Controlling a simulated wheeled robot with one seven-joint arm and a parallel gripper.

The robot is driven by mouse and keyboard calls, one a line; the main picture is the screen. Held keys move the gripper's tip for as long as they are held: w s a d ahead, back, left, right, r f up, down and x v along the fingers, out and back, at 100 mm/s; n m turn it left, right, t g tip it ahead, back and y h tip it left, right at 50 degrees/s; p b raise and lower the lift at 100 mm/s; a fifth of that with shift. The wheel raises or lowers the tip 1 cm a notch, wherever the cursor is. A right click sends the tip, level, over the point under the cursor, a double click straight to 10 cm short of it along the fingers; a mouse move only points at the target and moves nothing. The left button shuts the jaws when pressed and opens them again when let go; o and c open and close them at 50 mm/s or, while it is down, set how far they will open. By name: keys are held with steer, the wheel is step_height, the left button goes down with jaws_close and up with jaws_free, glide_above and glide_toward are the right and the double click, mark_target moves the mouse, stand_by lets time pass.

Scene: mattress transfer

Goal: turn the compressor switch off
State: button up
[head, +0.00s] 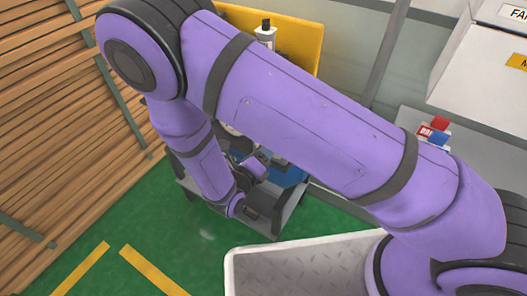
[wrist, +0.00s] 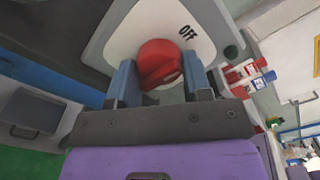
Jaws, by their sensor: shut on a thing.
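The compressor switch is a red rotary knob (wrist: 158,62) on a pale plate (wrist: 120,40) marked "OFF" in the wrist view. The "OFF" mark is at the knob's upper right. My gripper (wrist: 159,66) has its two blue-grey fingers on either side of the knob, shut on it. Which mark the knob points to, I cannot tell. In the head view my purple arm reaches down to a low grey cart (head: 277,219) with a blue thing (head: 290,177) on it. The arm hides the knob and most of the gripper there.
A wooden slatted stack (head: 50,120) stands at the left. A pale metal-floored bin (head: 300,265) is at the bottom, and a yellow panel (head: 300,45) stands behind the arm. Red and blue containers (head: 435,132) sit on a grey surface at right. Green floor (head: 200,240) is open at lower left.

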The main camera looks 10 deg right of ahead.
steer(key=shift+n, duration=0.6)
steer(key=o, duration=0.9)
steer(key=v, duration=1.1)
steer(key=shift+w, duration=0.1)
